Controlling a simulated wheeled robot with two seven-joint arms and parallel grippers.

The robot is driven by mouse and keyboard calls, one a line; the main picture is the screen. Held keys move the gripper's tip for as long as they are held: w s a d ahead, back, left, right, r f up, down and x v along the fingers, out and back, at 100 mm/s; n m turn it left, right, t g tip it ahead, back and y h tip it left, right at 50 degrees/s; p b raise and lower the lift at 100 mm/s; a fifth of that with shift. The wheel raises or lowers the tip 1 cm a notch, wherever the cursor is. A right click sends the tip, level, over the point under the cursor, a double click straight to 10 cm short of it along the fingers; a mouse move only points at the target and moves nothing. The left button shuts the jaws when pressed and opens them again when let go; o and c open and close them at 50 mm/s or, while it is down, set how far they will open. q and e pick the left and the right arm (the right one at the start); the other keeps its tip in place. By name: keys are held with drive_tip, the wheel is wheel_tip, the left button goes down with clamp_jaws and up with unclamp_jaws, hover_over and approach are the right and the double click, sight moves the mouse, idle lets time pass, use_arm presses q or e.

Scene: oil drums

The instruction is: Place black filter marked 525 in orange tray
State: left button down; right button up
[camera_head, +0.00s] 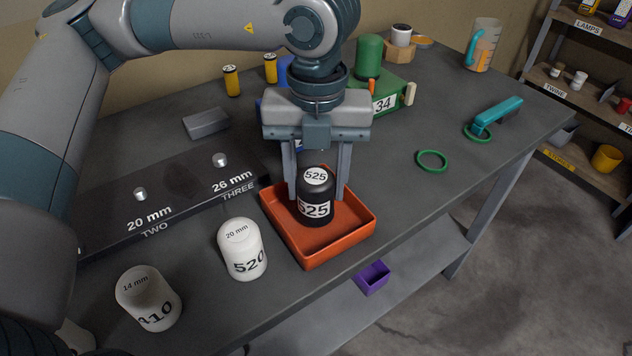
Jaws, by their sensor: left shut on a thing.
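The black filter (314,197) has white 525 labels on its top and side. It is upright inside the orange tray (352,235), towards the tray's back half. My left gripper (316,186) reaches down from above with its two fingers on either side of the filter, shut on it. Whether the filter's base touches the tray floor is hard to tell. The orange tray lies on the dark workbench. My right gripper is not in view.
White filters marked 520 (243,249) and 410 (149,298) stand left of the tray. A black block labelled 20 mm and 26 mm (180,197) lies behind them. Green rings (432,161), a teal-handled tool (497,115) and a jug (482,46) are at right.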

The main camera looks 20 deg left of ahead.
use_arm(q)
drive_tip(key=shift+f, duration=0.6)
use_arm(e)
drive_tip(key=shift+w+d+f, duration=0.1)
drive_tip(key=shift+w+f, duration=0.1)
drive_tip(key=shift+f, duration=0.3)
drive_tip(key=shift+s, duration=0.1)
use_arm(q)
drive_tip(key=shift+f, duration=0.15)
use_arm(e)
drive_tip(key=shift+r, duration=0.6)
use_arm(q)
drive_tip(key=c, duration=0.9)
unclamp_jaws()
drive_tip(key=shift+c, duration=0.2)
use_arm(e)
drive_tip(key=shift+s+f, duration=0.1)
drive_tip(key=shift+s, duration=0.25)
